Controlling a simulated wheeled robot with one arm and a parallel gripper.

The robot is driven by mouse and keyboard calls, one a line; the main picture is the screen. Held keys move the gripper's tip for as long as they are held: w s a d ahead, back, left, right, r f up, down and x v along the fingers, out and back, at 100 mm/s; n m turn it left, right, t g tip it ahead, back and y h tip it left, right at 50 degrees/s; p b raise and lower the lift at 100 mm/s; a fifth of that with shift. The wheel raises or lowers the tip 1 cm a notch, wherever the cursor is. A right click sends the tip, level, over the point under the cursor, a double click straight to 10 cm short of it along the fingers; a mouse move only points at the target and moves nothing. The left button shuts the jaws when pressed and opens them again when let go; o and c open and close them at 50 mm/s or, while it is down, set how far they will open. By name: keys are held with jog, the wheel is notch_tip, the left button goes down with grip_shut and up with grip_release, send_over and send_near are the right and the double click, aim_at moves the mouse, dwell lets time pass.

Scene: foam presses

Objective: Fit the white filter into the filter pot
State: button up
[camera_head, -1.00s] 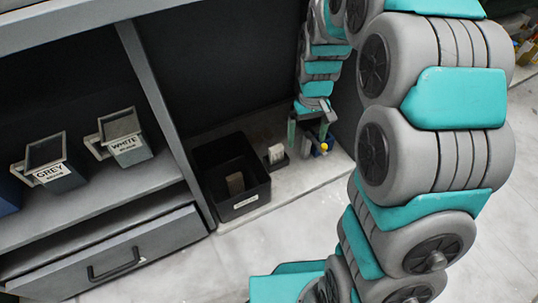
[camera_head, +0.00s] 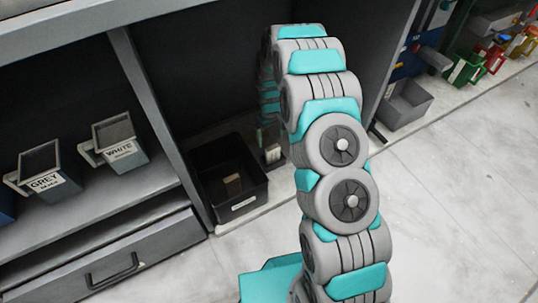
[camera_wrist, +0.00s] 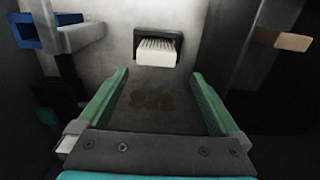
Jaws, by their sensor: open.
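The white filter (camera_wrist: 157,50) shows pleated and pale in the wrist view, in a small dark holder ahead of my fingertips. In the head view the filter (camera_head: 272,153) is a small pale patch beside the black bin, partly behind my arm. My gripper (camera_wrist: 160,75) is open and empty, its two green fingers spread with the filter beyond the gap, apart from them. A blue square-rimmed hollow part (camera_wrist: 47,32) with a grey bar stands at upper left of the wrist view. I cannot tell whether it is the filter pot.
The black bin (camera_head: 205,196) holds a tan block (camera_head: 232,185). A grey open box (camera_head: 405,105) sits at right. The pale floor at right is clear.

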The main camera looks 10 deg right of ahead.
aim_at(273, 147)
notch_tip(273, 147, down, 3)
jog(key=shift+r, duration=0.15)
jog(key=shift+s+d+f, duration=0.15)
jog(key=shift+d+f, duration=0.05)
jog(key=shift+f, duration=1.1)
jog(key=shift+s+d+f, duration=0.1)
jog(key=shift+d+f, duration=0.1)
jog(key=shift+f, duration=1.05)
jog(key=c, duration=1.4)
jog(key=shift+r, duration=0.1)
